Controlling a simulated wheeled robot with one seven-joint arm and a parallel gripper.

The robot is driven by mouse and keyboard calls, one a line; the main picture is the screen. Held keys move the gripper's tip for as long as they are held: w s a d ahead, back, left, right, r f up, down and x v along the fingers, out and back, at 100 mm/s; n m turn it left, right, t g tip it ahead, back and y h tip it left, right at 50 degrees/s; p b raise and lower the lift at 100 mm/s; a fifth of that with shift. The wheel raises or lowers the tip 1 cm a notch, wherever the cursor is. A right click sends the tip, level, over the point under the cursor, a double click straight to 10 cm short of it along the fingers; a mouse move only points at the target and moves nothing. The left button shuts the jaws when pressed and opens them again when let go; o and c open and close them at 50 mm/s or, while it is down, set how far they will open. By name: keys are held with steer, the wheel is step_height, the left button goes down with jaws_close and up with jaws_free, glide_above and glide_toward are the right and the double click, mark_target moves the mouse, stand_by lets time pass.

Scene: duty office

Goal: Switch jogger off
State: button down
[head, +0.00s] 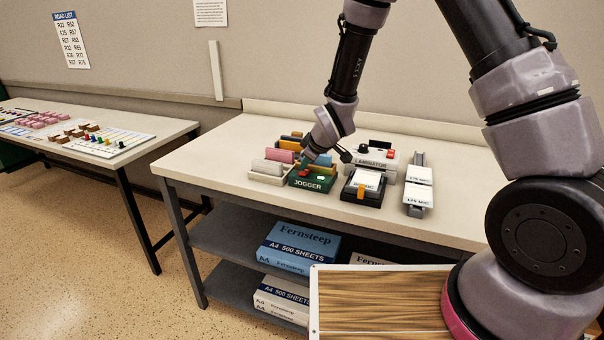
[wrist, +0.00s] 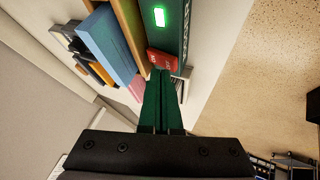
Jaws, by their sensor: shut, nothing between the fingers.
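The jogger (head: 312,181) is a dark green box with white JOGGER lettering, near the front edge of the table. In the wrist view its green body (wrist: 171,38) carries a lit green lamp (wrist: 159,16) and a red rocker switch (wrist: 162,59). My gripper (head: 305,168) comes down over the jogger's top left part. In the wrist view my gripper's green fingers (wrist: 162,80) are shut, with the tips right at the red switch. I cannot tell for certain whether they touch it. Part of the switch is hidden by the fingertips.
A laminator (head: 376,161) stands behind and right of the jogger. A black device with an orange part (head: 363,187) is beside it, and a rack with white labels (head: 418,188) is farther right. Coloured blocks (head: 279,156) sit close on the left. The table's front strip (head: 250,196) is clear.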

mark_target(306, 172)
steer(key=shift+s+f, duration=0.1)
steer(key=shift+f, duration=0.25)
stand_by(0.7)
stand_by(0.4)
steer(key=shift+r, duration=0.8)
steer(key=shift+r, duration=0.1)
steer(key=shift+w+d+r, duration=0.1)
steer(key=shift+w+r, duration=0.1)
steer(key=shift+r, duration=0.6)
steer(key=shift+w+d+r, duration=0.1)
steer(key=shift+w+r, duration=0.05)
steer(key=shift+r, duration=0.6)
steer(key=shift+w+r, duration=0.2)
steer(key=shift+r, duration=0.6)
